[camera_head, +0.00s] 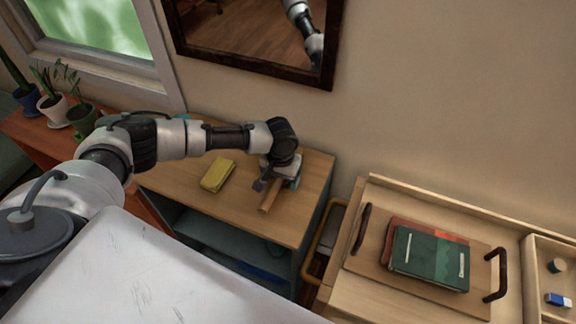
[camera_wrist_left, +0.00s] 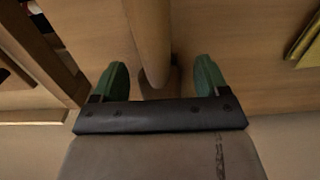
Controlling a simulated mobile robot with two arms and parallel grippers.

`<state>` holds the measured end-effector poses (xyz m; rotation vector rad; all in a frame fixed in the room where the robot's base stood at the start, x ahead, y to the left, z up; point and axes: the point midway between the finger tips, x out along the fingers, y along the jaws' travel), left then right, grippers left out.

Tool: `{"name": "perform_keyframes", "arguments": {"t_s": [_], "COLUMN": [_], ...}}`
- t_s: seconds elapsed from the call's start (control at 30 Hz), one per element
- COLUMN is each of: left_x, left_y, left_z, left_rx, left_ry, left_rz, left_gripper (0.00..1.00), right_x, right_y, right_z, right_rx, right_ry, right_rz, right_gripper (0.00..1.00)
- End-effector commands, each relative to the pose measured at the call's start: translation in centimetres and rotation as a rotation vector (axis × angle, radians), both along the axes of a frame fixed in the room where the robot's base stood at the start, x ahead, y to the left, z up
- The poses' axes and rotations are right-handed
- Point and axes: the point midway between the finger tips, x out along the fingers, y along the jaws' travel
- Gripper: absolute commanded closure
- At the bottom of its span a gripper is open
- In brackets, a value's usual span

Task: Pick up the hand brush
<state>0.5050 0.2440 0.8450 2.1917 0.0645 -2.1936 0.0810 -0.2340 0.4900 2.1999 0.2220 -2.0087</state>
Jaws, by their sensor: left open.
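The hand brush (camera_head: 269,197) lies on the wooden top of a small shelf unit, and its wooden handle points toward the front edge. My left gripper (camera_head: 277,175) is over the brush and hides most of its far part. In the left wrist view, the brush's wooden handle (camera_wrist_left: 149,40) lies between the two green fingertips of the open left gripper (camera_wrist_left: 162,77). Gaps show on both sides of the handle, wider on the right. The bristles cannot be made out. My right gripper is not in view.
A yellow book (camera_head: 218,174) lies left of the brush. A wooden tray (camera_head: 364,263) with dark handles holds a green book (camera_head: 428,258) on a red one, on the unit to the right. Potted plants (camera_head: 55,108) stand at the left. A dark-framed mirror (camera_head: 325,78) hangs behind.

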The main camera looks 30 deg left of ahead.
Motion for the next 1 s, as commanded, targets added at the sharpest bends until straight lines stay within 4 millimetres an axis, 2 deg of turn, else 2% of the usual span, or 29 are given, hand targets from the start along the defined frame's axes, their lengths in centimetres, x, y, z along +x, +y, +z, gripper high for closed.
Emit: {"name": "perform_keyframes", "arguments": {"t_s": [0.27,0.37,0.6,0.7,1.0], "left_x": [0.01,0.01,0.02,0.07,0.09], "left_y": [-0.05,-0.04,-0.03,-0.04,-0.01], "left_z": [-0.56,-0.54,-0.52,-0.46,-0.18], "left_rx": [-0.001,-0.001,-0.001,-0.002,-0.002], "left_ry": [-0.001,-0.001,-0.001,-0.002,-0.003], "left_rz": [-0.001,-0.001,-0.001,0.0,0.0], "left_gripper": [0.26,0.38,0.75,0.86,0.86], "right_x": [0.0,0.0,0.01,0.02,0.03], "right_y": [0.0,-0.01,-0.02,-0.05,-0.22], "right_z": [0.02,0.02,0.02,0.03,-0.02], "right_rx": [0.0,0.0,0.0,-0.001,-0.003], "right_ry": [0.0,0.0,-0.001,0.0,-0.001], "right_rz": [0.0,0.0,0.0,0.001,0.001], "right_gripper": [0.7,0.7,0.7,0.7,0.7]}}
